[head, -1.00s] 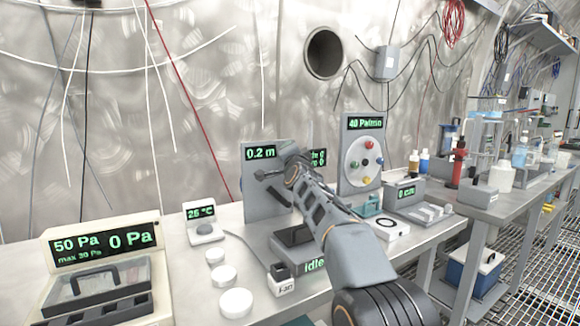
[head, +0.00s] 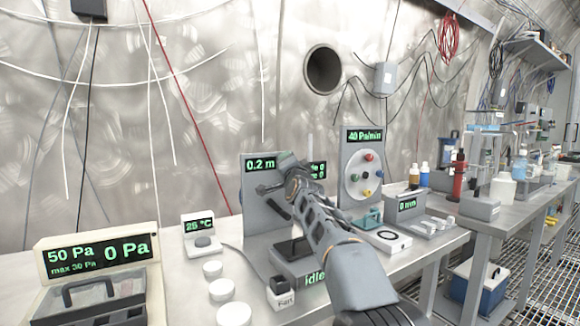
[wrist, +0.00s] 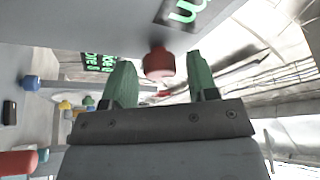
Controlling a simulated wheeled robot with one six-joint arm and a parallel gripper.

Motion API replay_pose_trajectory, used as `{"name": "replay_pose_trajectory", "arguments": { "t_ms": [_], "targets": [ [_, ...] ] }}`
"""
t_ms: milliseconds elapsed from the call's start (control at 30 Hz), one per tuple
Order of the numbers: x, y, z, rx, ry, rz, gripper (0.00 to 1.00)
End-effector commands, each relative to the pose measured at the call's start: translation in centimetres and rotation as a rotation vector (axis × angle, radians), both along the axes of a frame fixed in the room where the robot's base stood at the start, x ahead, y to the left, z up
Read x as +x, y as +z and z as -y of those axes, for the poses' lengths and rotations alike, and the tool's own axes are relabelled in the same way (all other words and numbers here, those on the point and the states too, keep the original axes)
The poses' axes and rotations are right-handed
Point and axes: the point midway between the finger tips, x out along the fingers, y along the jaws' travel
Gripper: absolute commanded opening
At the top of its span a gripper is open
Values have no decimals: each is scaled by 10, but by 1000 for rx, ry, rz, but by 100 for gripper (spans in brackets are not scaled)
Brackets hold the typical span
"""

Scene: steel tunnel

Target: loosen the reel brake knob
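A grey upright panel (head: 256,213) with a green "0.2 m" display (head: 260,163) stands on the bench. My gripper is at the upper part of this panel in the head view, its fingers largely hidden by my arm. In the wrist view, my gripper (wrist: 160,82) has its two green fingers apart. A red knob (wrist: 158,63) lies in the gap between them, touching neither finger visibly. I cannot tell how deep it sits between the tips. The knob is hidden behind my arm in the head view.
A dial panel (head: 358,170) marked "40 Pa/min" stands right of my arm. A box reading "idle" (head: 297,270) and a "Fan" switch (head: 282,295) are below it. A pressure unit (head: 98,245) is at left. Blue and yellow items show blurred in the wrist view.

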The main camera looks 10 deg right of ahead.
Motion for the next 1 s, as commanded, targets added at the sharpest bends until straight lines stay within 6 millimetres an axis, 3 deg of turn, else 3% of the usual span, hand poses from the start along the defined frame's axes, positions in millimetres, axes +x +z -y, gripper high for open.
{"name": "replay_pose_trajectory", "arguments": {
  "t_ms": [433,800,1000],
  "targets": [
    [-10,-4,0,1,0,1,59],
    [-80,-20,-1,1,0,2,59],
    [-107,-23,-2,-1,0,0,59]
  ]
}}
